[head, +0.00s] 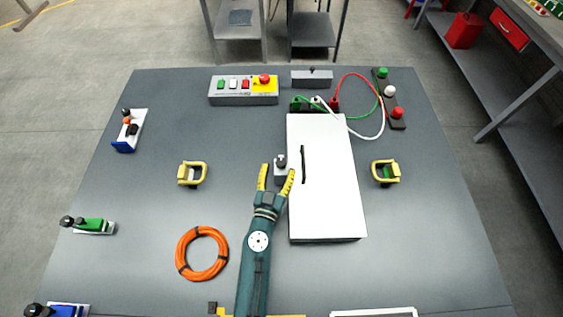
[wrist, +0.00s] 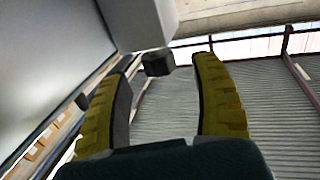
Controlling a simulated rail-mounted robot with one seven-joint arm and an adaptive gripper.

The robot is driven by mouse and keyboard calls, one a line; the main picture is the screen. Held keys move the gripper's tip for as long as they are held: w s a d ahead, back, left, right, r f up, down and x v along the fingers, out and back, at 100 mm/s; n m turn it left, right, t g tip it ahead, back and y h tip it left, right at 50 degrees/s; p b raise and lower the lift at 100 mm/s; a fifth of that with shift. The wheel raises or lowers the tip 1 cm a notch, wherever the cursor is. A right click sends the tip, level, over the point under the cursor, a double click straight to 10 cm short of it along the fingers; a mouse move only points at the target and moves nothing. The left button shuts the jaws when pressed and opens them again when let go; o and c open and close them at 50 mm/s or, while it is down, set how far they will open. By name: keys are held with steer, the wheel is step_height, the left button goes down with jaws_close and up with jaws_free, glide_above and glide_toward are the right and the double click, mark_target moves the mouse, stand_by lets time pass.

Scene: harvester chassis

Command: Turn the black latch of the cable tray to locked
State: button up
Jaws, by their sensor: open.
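The cable tray (head: 328,205) is a long white box right of the middle of the table, with a thin black handle on its lid. The black latch (head: 281,159) is a small knob on a grey block (head: 280,172) beside the tray's left edge. My gripper (head: 278,170) points at this block from the front, its yellow fingers spread and empty. In the wrist view, the latch knob (wrist: 158,62) shows between the two fingertips, under a pale block (wrist: 138,22). I see no clear contact with either finger. The latch's exact angle is hard to tell.
An orange cable coil (head: 202,253) lies left of my arm. Behind the tray are looped cables (head: 375,110) and a button box (head: 244,90). The table between the left yellow handle and my gripper is clear.

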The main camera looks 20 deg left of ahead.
mark_target(280, 167)
steer(key=w, duration=0.3)
steer(key=shift+w+a+b, duration=0.25)
steer(key=shift+w+b, duration=0.05)
steer(key=shift+b, duration=0.05)
jaws_close()
